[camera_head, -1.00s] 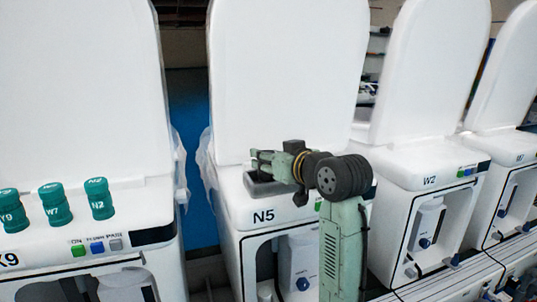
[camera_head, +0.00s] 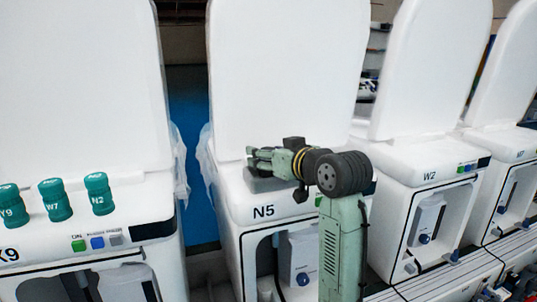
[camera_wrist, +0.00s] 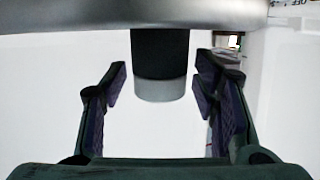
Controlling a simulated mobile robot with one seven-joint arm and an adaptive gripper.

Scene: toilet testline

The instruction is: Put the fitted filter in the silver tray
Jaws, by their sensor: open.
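My gripper (camera_head: 255,156) is at the top of the machine marked N5, in front of its raised white lid. It also shows in the wrist view (camera_wrist: 162,88), with its dark fingers spread apart. Between and beyond them is a cylinder (camera_wrist: 160,62), black with a grey end; both fingers look clear of it. I cannot tell whether it is the fitted filter. A low grey piece (camera_head: 270,184) on N5 lies just below the gripper and is partly hidden by it; it may be the silver tray.
A grey curved body (camera_wrist: 70,17) crosses the top of the wrist view. Several green caps (camera_head: 55,200) stand on the left machine. Machine W2 (camera_head: 425,180) is at right. A narrow gap with blue floor (camera_head: 195,130) separates the left machine from N5.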

